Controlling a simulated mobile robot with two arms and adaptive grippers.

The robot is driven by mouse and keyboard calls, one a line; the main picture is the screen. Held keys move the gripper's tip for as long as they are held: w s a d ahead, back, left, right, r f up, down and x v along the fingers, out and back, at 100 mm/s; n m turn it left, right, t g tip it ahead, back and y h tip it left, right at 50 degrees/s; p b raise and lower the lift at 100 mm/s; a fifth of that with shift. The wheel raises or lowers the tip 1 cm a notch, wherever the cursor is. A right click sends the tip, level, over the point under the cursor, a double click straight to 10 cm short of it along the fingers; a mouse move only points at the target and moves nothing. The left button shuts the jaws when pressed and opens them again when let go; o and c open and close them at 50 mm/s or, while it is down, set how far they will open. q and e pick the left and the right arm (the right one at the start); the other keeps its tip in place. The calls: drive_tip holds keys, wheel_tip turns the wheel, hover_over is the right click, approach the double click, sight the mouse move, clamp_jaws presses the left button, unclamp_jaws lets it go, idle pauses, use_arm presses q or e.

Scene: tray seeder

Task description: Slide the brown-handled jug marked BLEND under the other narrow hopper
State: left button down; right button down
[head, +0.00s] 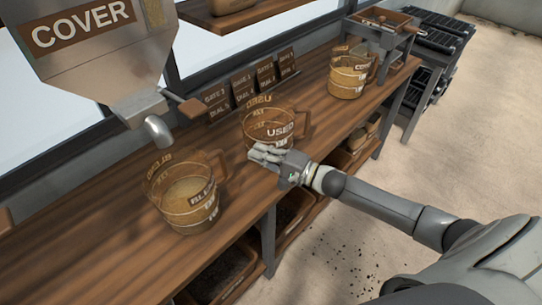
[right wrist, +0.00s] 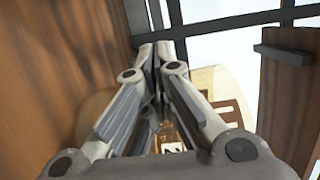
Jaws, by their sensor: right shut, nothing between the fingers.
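The jug marked BLEND (head: 203,197) stands upright on the wooden bench at left, holding tan grain, its brown handle towards the upper right. A grey hopper marked COVER (head: 105,62) hangs above and behind it. The hopper's spout (head: 158,129) appears just above the jug's far rim; I cannot tell if it is directly over the opening. No second hopper shows. My right gripper (head: 256,153) is shut and empty at the near side of a jug marked USED (head: 258,129), right of the BLEND jug. I cannot tell if it touches. The right wrist view also shows its closed fingers (right wrist: 153,52).
A jug marked COVER (head: 347,82) stands farther right on the bench (head: 110,255). Several small dial signs (head: 265,74) stand along the back. A brown-topped stand (head: 385,20) is at the far end, near black trays (head: 440,40). The bench is clear around the BLEND jug.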

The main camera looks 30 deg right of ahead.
drive_tip(key=w+a+p, duration=0.1)
drive_tip(key=a, duration=0.4)
drive_tip(key=shift+w+a+p, duration=0.3)
drive_tip(key=shift+a+p, duration=0.05)
drive_tip(key=shift+a, duration=0.05)
